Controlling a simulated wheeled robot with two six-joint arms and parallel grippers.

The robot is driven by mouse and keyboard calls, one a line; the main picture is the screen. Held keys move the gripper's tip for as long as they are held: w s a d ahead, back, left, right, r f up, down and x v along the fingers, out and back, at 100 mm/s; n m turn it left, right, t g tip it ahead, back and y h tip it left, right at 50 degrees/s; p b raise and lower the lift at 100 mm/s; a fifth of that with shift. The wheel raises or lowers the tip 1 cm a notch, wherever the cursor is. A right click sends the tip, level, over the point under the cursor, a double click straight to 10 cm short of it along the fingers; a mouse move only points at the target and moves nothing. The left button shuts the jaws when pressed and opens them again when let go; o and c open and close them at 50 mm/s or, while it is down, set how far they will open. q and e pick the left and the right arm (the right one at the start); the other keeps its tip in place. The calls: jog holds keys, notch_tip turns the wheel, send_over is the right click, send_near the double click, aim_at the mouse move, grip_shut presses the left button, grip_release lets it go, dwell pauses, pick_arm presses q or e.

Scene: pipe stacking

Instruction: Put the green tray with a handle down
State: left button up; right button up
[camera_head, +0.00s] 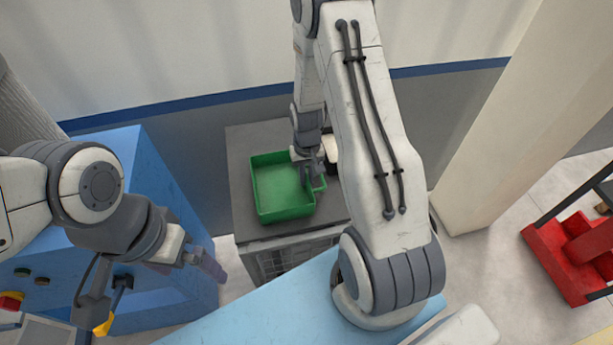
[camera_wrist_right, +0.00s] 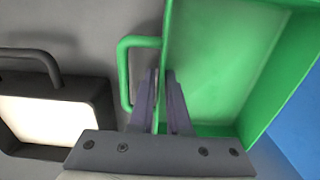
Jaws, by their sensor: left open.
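The green tray (camera_head: 283,188) is empty and level, over the dark grey top of a stand; I cannot tell whether it touches the top. Its looped handle (camera_wrist_right: 124,75) is on the side where my right gripper is. In the right wrist view my right gripper (camera_wrist_right: 161,72) has one finger inside the tray (camera_wrist_right: 215,60) and the other between wall and handle, closed on the wall. In the head view this gripper (camera_head: 309,183) comes down at the tray's right side. My left gripper (camera_head: 212,268) is open and empty, well apart from the tray, at lower left.
The grey stand (camera_head: 242,205) has free top around the tray. A black-framed lamp-like object (camera_wrist_right: 50,112) lies close to the handle. A blue cabinet (camera_head: 150,190) stands left, a light blue surface (camera_head: 270,312) in front, and a red object (camera_head: 570,250) far right.

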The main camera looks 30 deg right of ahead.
jog(key=shift+o, duration=0.6)
jog(key=shift+r, duration=0.1)
